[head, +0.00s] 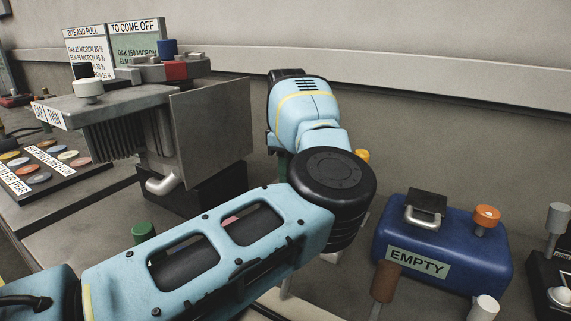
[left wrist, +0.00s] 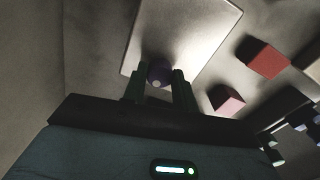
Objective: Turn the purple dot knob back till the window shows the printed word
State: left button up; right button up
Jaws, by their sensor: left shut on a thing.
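The purple knob (left wrist: 158,72) shows in the left wrist view, on or just in front of a pale plate (left wrist: 205,35). A small light spot shows on it. My left gripper (left wrist: 158,84) has its two dark fingers on either side of the knob and is shut on it. In the head view my blue left arm reaches in from the lower left, and its gripper is hidden. A grey metal panel (head: 212,132) stands left of my wrist. I cannot make out the knob, the window or a word in it in the head view. My right gripper is not in view.
A grey machine (head: 90,104) with fins and signs stands at the left, beside a tray of coloured discs (head: 42,170). A blue box marked EMPTY (head: 445,240) stands at the right. Two red blocks (left wrist: 265,60) lie right of the plate in the wrist view.

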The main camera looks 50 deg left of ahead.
pick_arm(q)
jog(key=n+p, duration=0.1)
jog(key=n, duration=0.1)
jog(key=n+p, duration=0.1)
jog(key=p, duration=0.1)
jog(key=n+p, duration=0.1)
jog(key=n, duration=0.1)
jog(key=shift+r+n, duration=0.25)
jog(key=shift+n, duration=0.05)
jog(key=shift+n+p, duration=0.85)
jog(key=shift+n, duration=0.35)
jog(key=shift+f+n+p, duration=0.1)
jog(key=shift+n+p, duration=0.45)
jog(key=shift+n, duration=0.85)
jog(key=o, duration=0.9)
jog(key=shift+o, duration=0.4)
jog(key=shift+f, duration=0.1)
